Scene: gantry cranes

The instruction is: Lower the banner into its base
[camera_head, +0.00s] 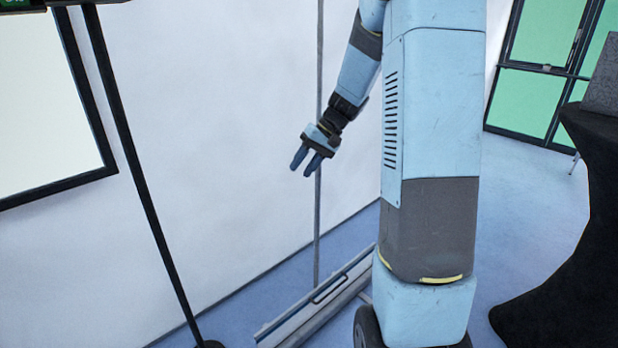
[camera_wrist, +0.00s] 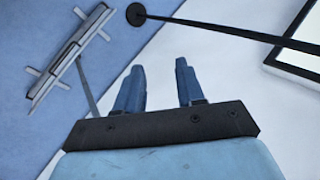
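The banner base (camera_head: 318,300) is a long, low silver-white case on the blue floor, left of my body. A thin grey pole (camera_head: 317,235) rises upright from it and passes behind my gripper in the head view. I cannot make out a separate banner sheet against the white wall. In the wrist view the base (camera_wrist: 68,56) lies at the upper left with its feet sticking out, and the pole (camera_wrist: 87,92) shows beside it. My gripper (camera_head: 306,160) points down, above the floor and near the pole. In the wrist view its fingers (camera_wrist: 158,78) are apart with nothing between them.
A black stand (camera_head: 140,180) leans across the left of the head view; its round foot (camera_wrist: 135,14) shows in the wrist view. A black-framed panel (camera_head: 50,110) is at the left. A black-draped table (camera_head: 575,230) stands at the right. Floor between is open.

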